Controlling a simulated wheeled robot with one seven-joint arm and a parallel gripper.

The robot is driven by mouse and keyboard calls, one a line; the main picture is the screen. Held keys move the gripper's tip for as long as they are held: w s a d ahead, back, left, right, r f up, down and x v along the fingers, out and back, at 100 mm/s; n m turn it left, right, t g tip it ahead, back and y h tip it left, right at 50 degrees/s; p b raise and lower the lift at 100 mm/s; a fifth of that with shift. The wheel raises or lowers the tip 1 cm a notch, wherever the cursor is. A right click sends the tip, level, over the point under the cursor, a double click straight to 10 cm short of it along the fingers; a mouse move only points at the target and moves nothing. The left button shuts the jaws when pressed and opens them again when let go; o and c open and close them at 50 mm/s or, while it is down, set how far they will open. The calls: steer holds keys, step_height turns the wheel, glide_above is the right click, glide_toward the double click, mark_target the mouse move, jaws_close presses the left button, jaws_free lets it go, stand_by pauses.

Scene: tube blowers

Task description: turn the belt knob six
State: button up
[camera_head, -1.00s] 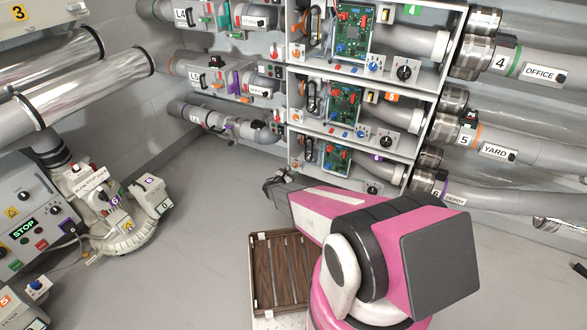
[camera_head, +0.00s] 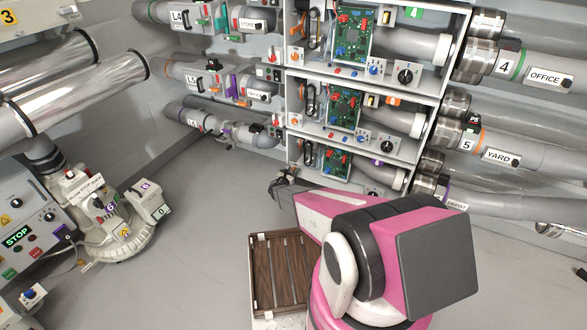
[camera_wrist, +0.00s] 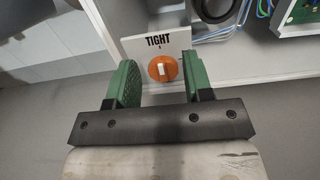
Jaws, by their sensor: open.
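An orange round knob (camera_wrist: 164,69) with a white bar across its face shows in the wrist view. It sits on a white plate (camera_wrist: 181,41) printed "TIGHT", with a small unclear mark below the word. My gripper (camera_wrist: 160,84) is open, its two green-padded fingers to the left and right of the knob's place in the picture. The fingers look apart from the knob, and nothing is between the pads. In the head view my gripper (camera_head: 284,183) is at the lower left of the bottom cabinet bay, and I cannot make out the orange knob there.
The shelved cabinet (camera_head: 441,66) holds circuit boards and dials. Large grey pipes run to its right. A wooden-slatted crate (camera_head: 254,275) stands on the floor below my arm. A control box with a STOP display (camera_head: 17,236) is at the left. The middle floor is open.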

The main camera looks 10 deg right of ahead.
steer(key=shift+x, duration=0.8)
steer(key=c, duration=0.7)
steer(key=shift+o, duration=0.2)
